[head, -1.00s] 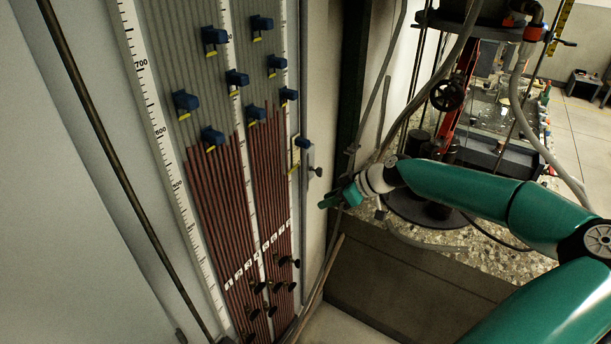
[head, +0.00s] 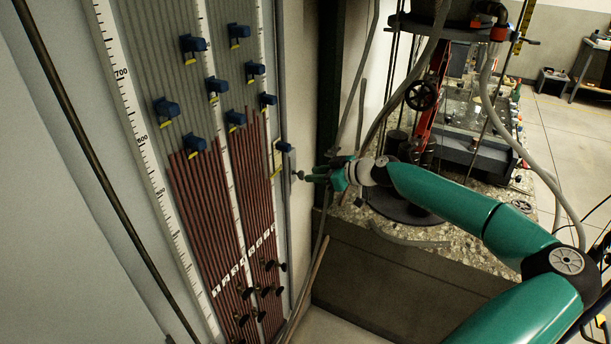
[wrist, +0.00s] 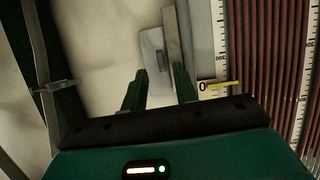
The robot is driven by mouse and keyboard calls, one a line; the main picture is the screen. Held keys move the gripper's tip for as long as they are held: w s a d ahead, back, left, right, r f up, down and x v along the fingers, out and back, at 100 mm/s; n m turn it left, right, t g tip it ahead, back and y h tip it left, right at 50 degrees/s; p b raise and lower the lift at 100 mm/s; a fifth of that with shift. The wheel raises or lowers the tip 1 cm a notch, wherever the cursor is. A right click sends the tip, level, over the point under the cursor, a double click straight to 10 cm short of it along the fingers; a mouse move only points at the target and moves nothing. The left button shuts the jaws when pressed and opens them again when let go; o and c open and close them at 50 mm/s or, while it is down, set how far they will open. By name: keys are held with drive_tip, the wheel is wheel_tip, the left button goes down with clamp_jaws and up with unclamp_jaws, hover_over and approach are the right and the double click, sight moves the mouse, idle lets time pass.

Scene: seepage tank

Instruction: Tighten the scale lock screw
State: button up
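The scale lock screw (head: 299,175) is a small dark knob on the pale bracket plate at the right edge of the manometer board (head: 140,40). In the wrist view the grey bracket plate (wrist: 150,48) lies just beyond my fingertips, with a small dark shape on it that may be the screw. My gripper (head: 312,177) points left at the screw in the head view, its tips very close to it; I cannot tell whether they touch. In the wrist view my gripper (wrist: 160,82) is open, its two fingers apart with nothing visibly held between them.
Blue sliders (head: 193,44) with yellow pointers sit on the board, above dark red tubes. Several black knobs (head: 264,291) stick out low on it. A grey hose (head: 365,80) runs beside my gripper. A stone-topped bench (head: 455,240) with apparatus stands to the right.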

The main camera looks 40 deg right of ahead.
sight(301, 175)
drive_tip(key=x, duration=0.4)
drive_tip(key=shift+a, duration=0.1)
clamp_jaws()
drive_tip(key=shift+m, duration=0.3)
drive_tip(key=m+y, duration=0.2)
drive_tip(key=m, duration=0.2)
drive_tip(key=m+y, duration=0.3)
drive_tip(key=m, duration=0.2)
drive_tip(key=m+y, duration=0.3)
drive_tip(key=m, duration=0.2)
drive_tip(key=shift+w+d+f+t, duration=0.1)
drive_tip(key=shift+d+f+t, duration=0.25)
drive_tip(key=shift+d+t, duration=0.05)
